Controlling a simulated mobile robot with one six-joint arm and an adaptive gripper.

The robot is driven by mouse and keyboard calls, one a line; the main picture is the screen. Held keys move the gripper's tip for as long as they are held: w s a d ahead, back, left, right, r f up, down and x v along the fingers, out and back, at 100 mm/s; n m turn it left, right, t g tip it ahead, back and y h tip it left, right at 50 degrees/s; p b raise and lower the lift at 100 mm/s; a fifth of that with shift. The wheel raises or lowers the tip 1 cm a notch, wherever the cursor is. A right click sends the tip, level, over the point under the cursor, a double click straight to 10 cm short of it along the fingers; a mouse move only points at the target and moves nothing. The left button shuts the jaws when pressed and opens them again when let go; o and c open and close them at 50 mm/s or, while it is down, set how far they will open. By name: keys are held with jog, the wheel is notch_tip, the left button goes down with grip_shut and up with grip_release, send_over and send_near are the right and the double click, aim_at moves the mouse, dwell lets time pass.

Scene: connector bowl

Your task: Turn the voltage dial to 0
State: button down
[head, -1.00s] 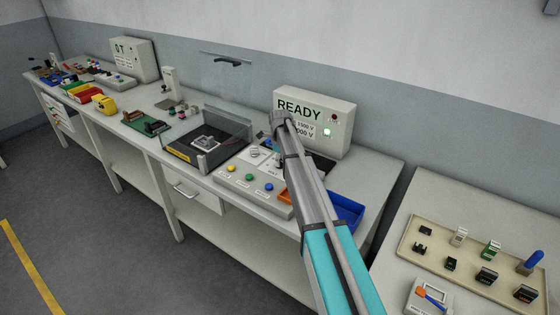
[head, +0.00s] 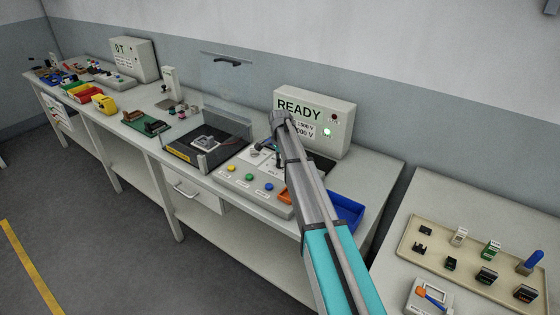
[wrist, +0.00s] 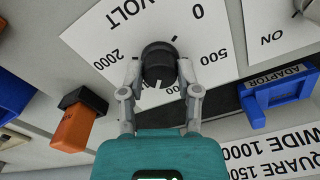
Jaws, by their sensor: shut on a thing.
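The voltage dial (wrist: 158,60) is a round black knob on a white label reading VOLT. In the wrist view 0 is printed at upper right of it, 2000 at left and a number that looks like 500 at right. A short dark tick lies at its edge towards the 0, and a pale line shows on its lower part. My gripper (wrist: 161,74) is shut on the dial, one finger on each side. In the head view my gripper (head: 264,147) is over the grey control panel (head: 228,179), and the dial is mostly hidden by it.
The panel front has yellow (head: 249,181), blue and green buttons. A READY display box (head: 315,121) stands behind, its green lamp lit. An orange and black connector (wrist: 76,122) and a blue adaptor (wrist: 278,96) lie close to my fingers. A blue bin (head: 346,212) is at right.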

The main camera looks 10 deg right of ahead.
jog(key=n, duration=0.4)
jog(key=shift+d+n, duration=0.1)
jog(key=shift+n, duration=0.2)
jog(key=n, duration=0.4)
jog(key=shift+n, duration=0.3)
jog(key=n, duration=0.4)
jog(key=shift+n, duration=0.3)
jog(key=n, duration=1.1)
jog(key=shift+n, duration=0.3)
jog(key=n, duration=0.6)
jog(key=shift+n, duration=0.4)
